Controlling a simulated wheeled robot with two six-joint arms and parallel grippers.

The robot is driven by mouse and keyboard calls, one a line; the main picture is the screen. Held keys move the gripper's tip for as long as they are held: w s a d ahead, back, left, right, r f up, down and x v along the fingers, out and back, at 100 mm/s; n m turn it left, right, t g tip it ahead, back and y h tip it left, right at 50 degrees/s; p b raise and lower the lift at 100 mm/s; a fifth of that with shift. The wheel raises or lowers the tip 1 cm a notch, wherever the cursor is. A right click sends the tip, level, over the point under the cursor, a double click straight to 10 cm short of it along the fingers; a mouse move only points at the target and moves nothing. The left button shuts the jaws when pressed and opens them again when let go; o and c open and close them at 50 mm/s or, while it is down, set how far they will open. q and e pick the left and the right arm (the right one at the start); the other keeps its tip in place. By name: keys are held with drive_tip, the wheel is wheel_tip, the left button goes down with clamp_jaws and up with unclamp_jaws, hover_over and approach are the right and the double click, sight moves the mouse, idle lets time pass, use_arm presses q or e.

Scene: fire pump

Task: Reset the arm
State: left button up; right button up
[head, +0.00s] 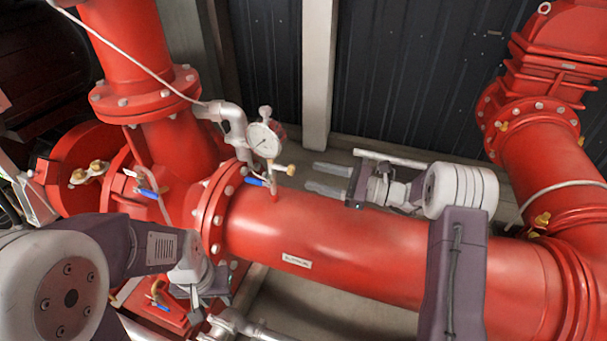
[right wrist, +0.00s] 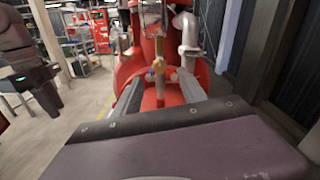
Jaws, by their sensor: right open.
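My right arm comes in from the right in the head view, over the big red horizontal pipe (head: 330,240). Its gripper (head: 312,178) points left, with two grey fingers apart and nothing between them. The right wrist view shows both fingers of this gripper (right wrist: 158,80) spread, with the valve and gauge fitting beyond them. My left gripper (head: 196,293) is at the lower left in the head view, below its purple wrist, near the lower pipework. Its fingers are small and partly hidden, so I cannot tell its opening.
A round pressure gauge (head: 264,140) with a blue-handled valve (head: 257,181) stands left of my right gripper. A red vertical pipe (head: 127,45) rises at the left; a flanged red elbow (head: 545,125) is at the right. A dark corrugated wall (head: 415,80) closes the back.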

drive_tip(key=v, duration=0.3)
drive_tip(key=shift+s+d, duration=0.1)
drive_tip(key=shift+d, duration=0.1)
drive_tip(key=s+a+r+n+g+p, duration=0.4)
drive_tip(key=s+a+r+n+g, duration=0.1)
drive_tip(key=s+a+r, duration=0.35)
drive_tip(key=s+a+f+n+g+h+p, duration=0.2)
drive_tip(key=s+f+n+g+h, duration=0.15)
drive_tip(key=s+h, duration=0.45)
drive_tip(key=s+d+f+n+h, duration=0.45)
drive_tip(key=s+d+f, duration=0.3)
drive_tip(key=s, duration=0.25)
drive_tip(key=w+d+f+n+t+h, duration=0.1)
drive_tip(key=d+f+n+h, duration=0.1)
drive_tip(key=d, duration=0.3)
drive_tip(key=w+d+f+n+t+h, duration=0.1)
drive_tip(key=d+f+n+t+h, duration=0.1)
drive_tip(key=d+n, duration=0.2)
drive_tip(key=shift+w+d+n+p, duration=0.3)
drive_tip(key=shift+d+n, duration=0.1)
drive_tip(key=shift+n, duration=0.1)
